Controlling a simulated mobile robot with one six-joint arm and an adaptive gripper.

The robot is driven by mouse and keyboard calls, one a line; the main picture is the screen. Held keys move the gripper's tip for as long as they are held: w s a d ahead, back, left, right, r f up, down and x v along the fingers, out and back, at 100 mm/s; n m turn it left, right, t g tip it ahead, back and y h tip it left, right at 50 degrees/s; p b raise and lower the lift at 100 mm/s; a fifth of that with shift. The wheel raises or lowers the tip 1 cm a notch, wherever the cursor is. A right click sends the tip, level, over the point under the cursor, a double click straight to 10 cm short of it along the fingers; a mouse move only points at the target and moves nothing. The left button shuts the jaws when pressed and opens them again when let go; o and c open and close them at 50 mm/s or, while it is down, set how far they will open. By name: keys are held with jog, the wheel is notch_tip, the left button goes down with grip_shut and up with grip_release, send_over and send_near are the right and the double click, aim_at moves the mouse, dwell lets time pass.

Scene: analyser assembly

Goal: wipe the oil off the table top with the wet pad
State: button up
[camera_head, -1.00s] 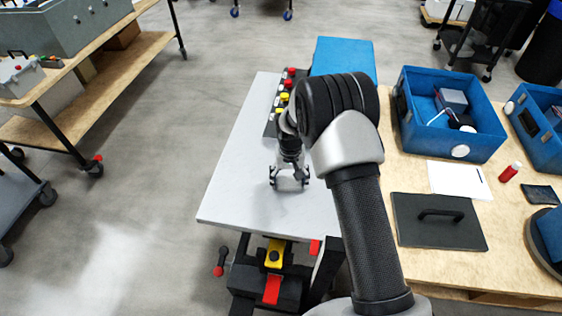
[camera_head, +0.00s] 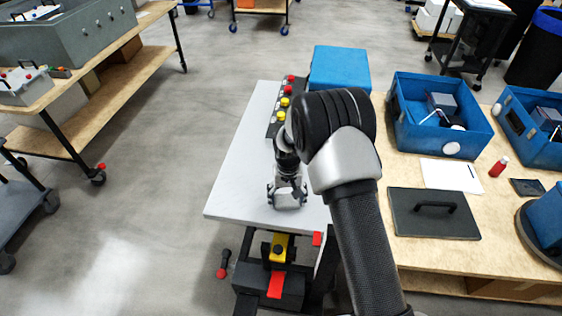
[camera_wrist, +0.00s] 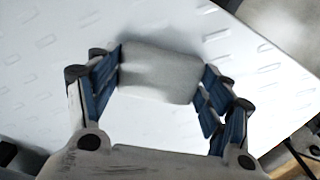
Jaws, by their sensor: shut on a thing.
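The light grey table top (camera_head: 238,165) lies under my arm in the head view and fills much of the wrist view (camera_wrist: 50,65). My gripper (camera_head: 287,195) points down near the front edge of the table top. It is shut on a pale grey-white pad (camera_wrist: 160,75), which sits between the two blue-lined fingers in the wrist view. The pad appears to be at the table surface, but I cannot tell for sure whether it touches. Raised oblong marks show on the surface in the wrist view. I cannot make out any oil. My arm hides the table's right part.
A strip of red and yellow buttons (camera_head: 281,108) and a blue box (camera_head: 340,68) stand at the table's far end. A wooden bench (camera_head: 425,268) with blue bins (camera_head: 440,135) and a dark handled plate (camera_head: 435,222) is on the right. Open floor lies left.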

notch_tip(320, 180, up, 4)
jog(key=shift+w+f+p, duration=0.1)
jog(key=shift+f+p, duration=0.15)
jog(key=shift+p, duration=0.55)
jog(key=shift+r+p, duration=1.4)
jog(key=shift+r, duration=0.95)
